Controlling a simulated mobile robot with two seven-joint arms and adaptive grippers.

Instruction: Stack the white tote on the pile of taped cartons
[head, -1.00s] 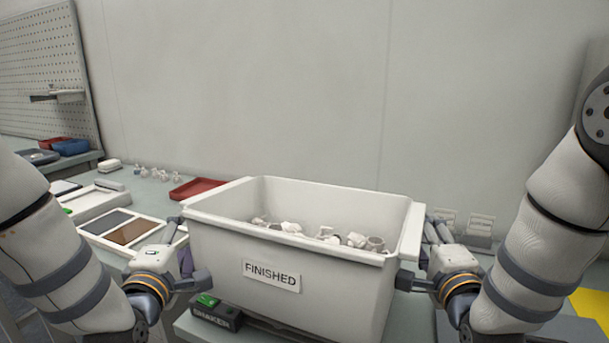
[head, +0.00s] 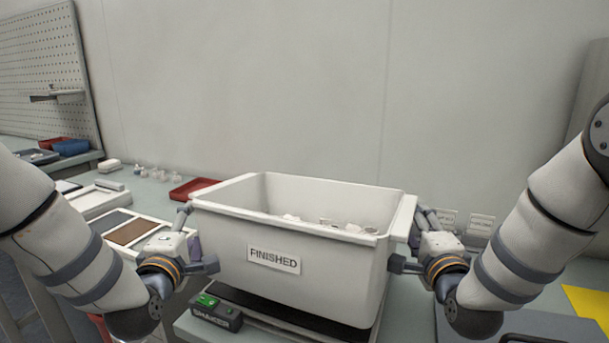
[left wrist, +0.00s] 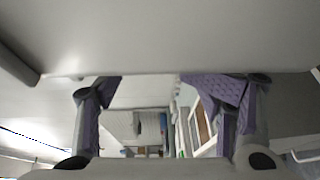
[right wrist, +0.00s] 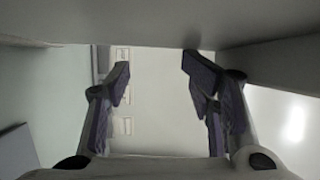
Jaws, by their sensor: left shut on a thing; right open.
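The white tote (head: 315,275), labelled FINISHED, holds several small white parts and sits above a dark plate at the front middle; I cannot tell whether it touches the plate. My left gripper (head: 200,248) is shut on the tote's left side. The tote's pale surface fills the top of the left wrist view (left wrist: 160,35). My right gripper (head: 408,248) is at the tote's right side, its fingers apart; in the right wrist view the fingers (right wrist: 158,62) stand open just by the tote's wall (right wrist: 270,50). No pile of taped cartons shows.
A box marked SHAKER (head: 216,312) stands at the tote's front left, beside the dark plate (head: 290,316). A red tray (head: 193,188) and a framed tray (head: 125,235) lie left. A yellow patch (head: 592,305) is at right. The wall stands close behind.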

